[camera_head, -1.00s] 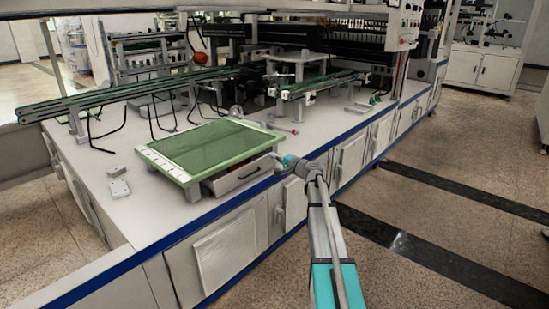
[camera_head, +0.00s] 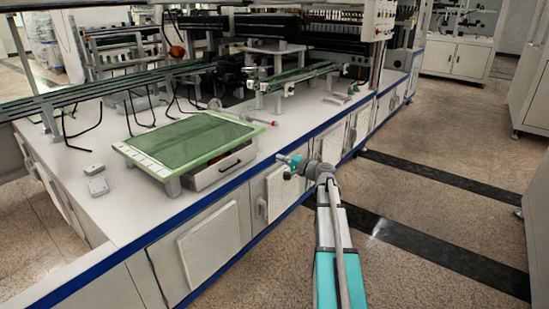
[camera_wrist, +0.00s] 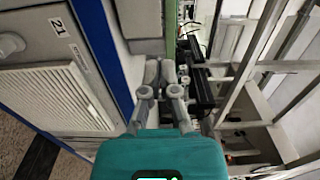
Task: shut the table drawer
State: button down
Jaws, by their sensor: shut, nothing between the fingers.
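The table drawer (camera_head: 222,168) is a light grey box with a dark handle, under the green-topped small table (camera_head: 145,165) on the bench. Its front sticks out past the green top, with a narrow strip of the inside showing, so it stands at least partly open. My gripper (camera_head: 283,159) is shut and empty, to the right of the drawer front, with a gap between them. In the wrist view the shut fingers (camera_wrist: 167,72) point toward a grey box face (camera_wrist: 142,20) beside a green edge; this looks like the drawer, but I cannot be sure.
The white bench (camera_head: 110,215) has a blue front edge and cabinet doors below. A red-tipped rod (camera_head: 262,121) and rail machinery (camera_head: 300,75) stand behind. Open floor lies at right.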

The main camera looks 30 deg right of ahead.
aim_at(227, 159)
jog(key=shift+s, duration=0.15)
dwell(0.3)
jog(key=s+a+m, duration=0.4)
jog(key=a+m, duration=0.7)
jog(key=m, duration=0.7)
jog(key=shift+s+a+f, duration=0.15)
jog(key=shift+s+f, duration=0.05)
jog(key=shift+s, duration=0.1)
jog(key=shift+w, duration=0.1)
jog(key=x, duration=1.4)
